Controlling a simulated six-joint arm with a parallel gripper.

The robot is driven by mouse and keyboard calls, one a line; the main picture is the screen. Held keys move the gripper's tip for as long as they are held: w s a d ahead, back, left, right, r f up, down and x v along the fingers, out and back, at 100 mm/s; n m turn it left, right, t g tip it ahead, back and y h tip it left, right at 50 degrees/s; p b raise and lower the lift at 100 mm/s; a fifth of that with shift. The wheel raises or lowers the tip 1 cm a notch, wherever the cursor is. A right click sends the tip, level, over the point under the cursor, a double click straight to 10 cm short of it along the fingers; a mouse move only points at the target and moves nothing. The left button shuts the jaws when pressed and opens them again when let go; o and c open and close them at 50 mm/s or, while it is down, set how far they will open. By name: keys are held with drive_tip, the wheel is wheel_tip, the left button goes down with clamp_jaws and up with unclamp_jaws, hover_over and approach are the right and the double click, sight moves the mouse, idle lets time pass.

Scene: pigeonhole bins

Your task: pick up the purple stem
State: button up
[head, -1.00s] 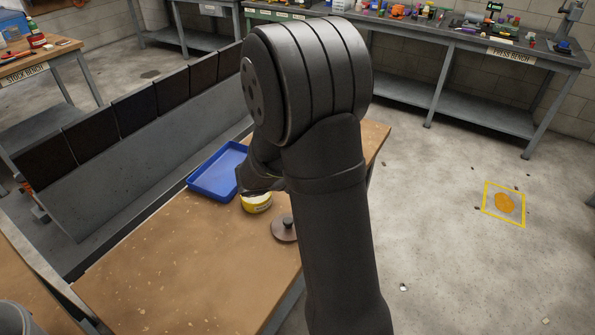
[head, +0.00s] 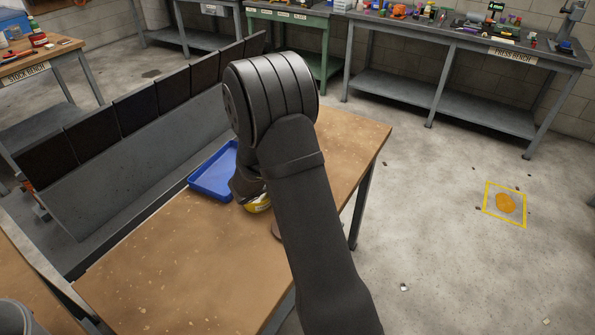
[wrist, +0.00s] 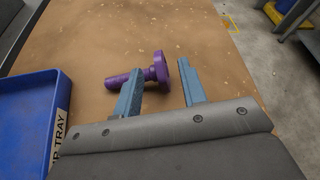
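The purple stem (wrist: 160,69) lies on its side on the brown bench in the wrist view, with a narrow shaft to the left and a wide round disc at its right end. My gripper (wrist: 163,71) has its two blue-grey fingers spread apart with no object clamped. I cannot tell the height between fingertips and stem. In the head view my arm hides the stem and the fingers.
A blue tray (head: 205,184) stands left of my gripper; it also shows in the wrist view (wrist: 28,115). A yellow-and-white round item (head: 258,204) and a brown round piece (head: 277,231) are partly behind my arm. A row of dark bins (head: 135,105) borders the bench (head: 185,265), whose front is clear.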

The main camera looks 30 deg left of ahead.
drive_tip(key=x, duration=0.6)
drive_tip(key=shift+w+a, duration=0.15)
drive_tip(key=shift+w, duration=0.15)
clamp_jaws()
